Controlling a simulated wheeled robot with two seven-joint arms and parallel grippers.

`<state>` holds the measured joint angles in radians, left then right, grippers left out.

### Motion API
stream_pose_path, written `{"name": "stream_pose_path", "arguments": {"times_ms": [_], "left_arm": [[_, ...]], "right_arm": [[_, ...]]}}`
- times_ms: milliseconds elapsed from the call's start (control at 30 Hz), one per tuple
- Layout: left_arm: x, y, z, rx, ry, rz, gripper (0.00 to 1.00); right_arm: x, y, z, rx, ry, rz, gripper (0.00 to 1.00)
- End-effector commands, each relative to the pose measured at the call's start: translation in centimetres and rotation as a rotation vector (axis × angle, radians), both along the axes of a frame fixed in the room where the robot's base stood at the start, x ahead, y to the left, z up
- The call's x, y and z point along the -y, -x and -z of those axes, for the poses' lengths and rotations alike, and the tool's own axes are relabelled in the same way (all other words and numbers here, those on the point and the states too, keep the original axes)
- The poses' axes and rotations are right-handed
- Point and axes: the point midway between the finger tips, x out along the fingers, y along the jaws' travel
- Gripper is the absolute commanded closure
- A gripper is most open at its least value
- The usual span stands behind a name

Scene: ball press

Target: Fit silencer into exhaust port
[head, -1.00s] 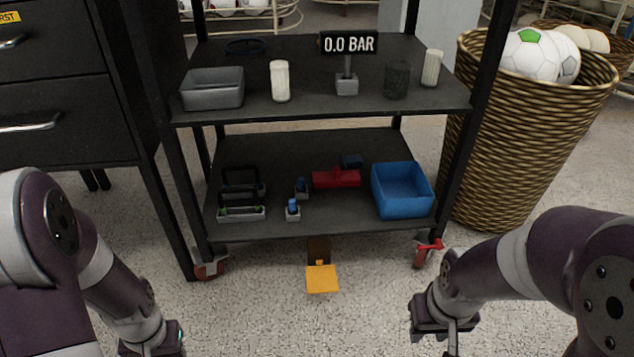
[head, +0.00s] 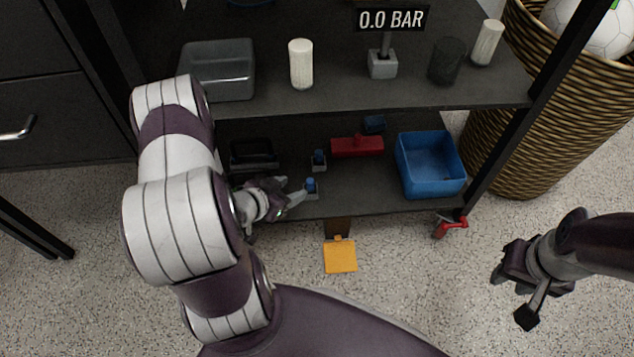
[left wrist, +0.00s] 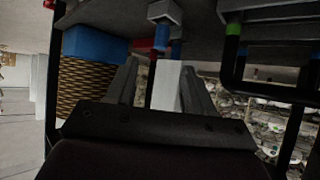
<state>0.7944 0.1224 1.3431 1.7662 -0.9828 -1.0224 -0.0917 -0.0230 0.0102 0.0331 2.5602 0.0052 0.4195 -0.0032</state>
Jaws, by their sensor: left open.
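A small blue piece (head: 310,184) stands in a grey holder near the front of the lower shelf. A similar blue piece (head: 319,156) in a holder is just behind it. I cannot tell for sure which is the silencer. A red T-shaped body (head: 357,146) lies further back; no port opening can be made out. My left gripper (head: 297,192) is open beside the front blue piece. In the left wrist view the blue piece (left wrist: 162,44) hangs ahead of and between the open fingers (left wrist: 160,75), without visible contact. My right gripper (head: 512,293) is open and empty over the floor.
On the lower shelf are a blue bin (head: 430,165), a dark blue block (head: 374,123) and a black-handled frame (head: 253,155). The upper shelf (head: 340,98) overhangs them. It holds a grey tray, white cylinders and a 0.0 BAR display (head: 391,19). A yellow pedal (head: 340,256) is below.

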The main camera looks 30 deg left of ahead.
Motion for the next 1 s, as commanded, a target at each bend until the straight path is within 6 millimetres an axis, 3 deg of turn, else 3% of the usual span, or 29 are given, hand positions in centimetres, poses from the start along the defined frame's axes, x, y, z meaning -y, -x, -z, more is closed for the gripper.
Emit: {"name": "stream_pose_path", "arguments": {"times_ms": [33,267,467,600,800,833,967,1000], "left_arm": [[0.3,-1.0,1.7,0.002,-0.002,0.007,0.48],[0.9,-3.8,3.2,0.000,-0.002,0.001,0.48],[1.6,-6.5,5.7,0.000,-0.002,0.001,0.48],[1.9,-7.7,6.0,-0.002,-0.001,-0.002,0.48],[1.9,-7.8,5.7,-0.003,0.000,-0.004,0.48],[1.9,-7.8,5.7,-0.003,0.000,-0.004,0.54],[1.9,-7.8,5.7,-0.003,0.000,-0.003,0.96],[1.9,-7.8,5.7,-0.003,0.000,-0.003,1.00]], "right_arm": [[0.0,0.0,1.9,-0.001,0.000,0.000,0.63],[0.0,0.0,3.8,-0.001,0.000,0.000,0.63],[0.0,0.0,7.7,-0.001,0.000,0.000,0.63],[0.0,0.0,8.3,-0.001,0.000,0.000,0.63],[0.0,0.0,8.0,0.000,0.000,0.000,0.63],[0.0,0.0,8.0,0.000,0.000,0.000,0.63],[0.0,0.0,8.0,0.000,0.000,0.000,0.63],[0.0,0.0,8.0,0.000,0.000,0.000,0.63]]}}
